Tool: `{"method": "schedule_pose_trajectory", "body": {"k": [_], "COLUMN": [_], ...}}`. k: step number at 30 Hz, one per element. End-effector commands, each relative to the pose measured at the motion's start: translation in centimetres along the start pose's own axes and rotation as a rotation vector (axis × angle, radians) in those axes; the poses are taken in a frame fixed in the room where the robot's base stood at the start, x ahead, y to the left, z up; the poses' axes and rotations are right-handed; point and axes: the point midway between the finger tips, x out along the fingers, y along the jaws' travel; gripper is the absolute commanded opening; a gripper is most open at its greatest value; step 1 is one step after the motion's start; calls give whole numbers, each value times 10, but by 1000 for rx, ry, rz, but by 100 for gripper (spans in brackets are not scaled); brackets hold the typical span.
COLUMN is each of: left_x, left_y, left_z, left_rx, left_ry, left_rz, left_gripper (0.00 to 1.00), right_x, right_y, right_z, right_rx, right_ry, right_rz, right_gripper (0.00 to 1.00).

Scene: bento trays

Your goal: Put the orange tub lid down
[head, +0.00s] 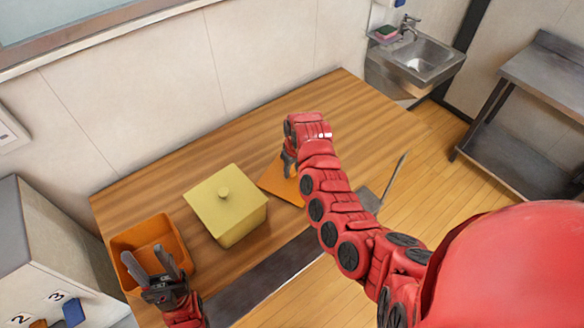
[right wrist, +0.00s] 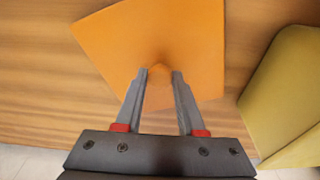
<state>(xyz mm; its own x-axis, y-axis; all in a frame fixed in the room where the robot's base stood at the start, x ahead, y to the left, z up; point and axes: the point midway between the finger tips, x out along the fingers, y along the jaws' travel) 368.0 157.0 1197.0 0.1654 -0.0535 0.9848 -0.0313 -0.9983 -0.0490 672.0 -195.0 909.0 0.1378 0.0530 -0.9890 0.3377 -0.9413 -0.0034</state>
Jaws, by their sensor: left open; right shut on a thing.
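The orange tub lid (head: 274,183) is a flat square with a small knob, at the middle of the wooden table to the right of the yellow tub. My right gripper (head: 288,168) is shut on its knob. In the right wrist view the fingertips (right wrist: 161,72) are at either side of the knob, with the lid (right wrist: 130,35) spread out beneath. The lid lies low and about level; I cannot tell whether it touches the table. The orange tub (head: 128,240) stands uncovered at the table's left end. My left gripper (head: 166,266) is open and empty above the tub's near side.
The yellow tub (head: 235,222), with its knobbed lid on, stands between the orange tub and the orange lid. The wooden table (head: 350,110) is clear behind and right of my right gripper. A dark strip (head: 265,283) runs along the near edge.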

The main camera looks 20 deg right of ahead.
Motion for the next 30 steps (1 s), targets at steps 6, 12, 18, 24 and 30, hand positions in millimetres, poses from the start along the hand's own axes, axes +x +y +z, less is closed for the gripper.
{"method": "schedule_pose_trajectory", "body": {"k": [6,12,18,24,30], "left_x": [-2,-2,-2,-4,-16], "left_y": [0,0,0,0,1], "left_z": [0,0,0,1,3], "left_rx": [0,0,0,0,0], "left_ry": [0,0,0,0,0], "left_rz": [0,0,0,0,0], "left_gripper": [50,50,50,50,50], "right_x": [3,2,2,-7,-34], "right_y": [0,0,0,1,0], "right_z": [0,0,0,-2,-2], "right_rx": [-1,0,0,0,0], "right_ry": [1,1,1,5,6], "right_rz": [0,0,0,4,3], "right_gripper": [42,68,68,68,68]}}
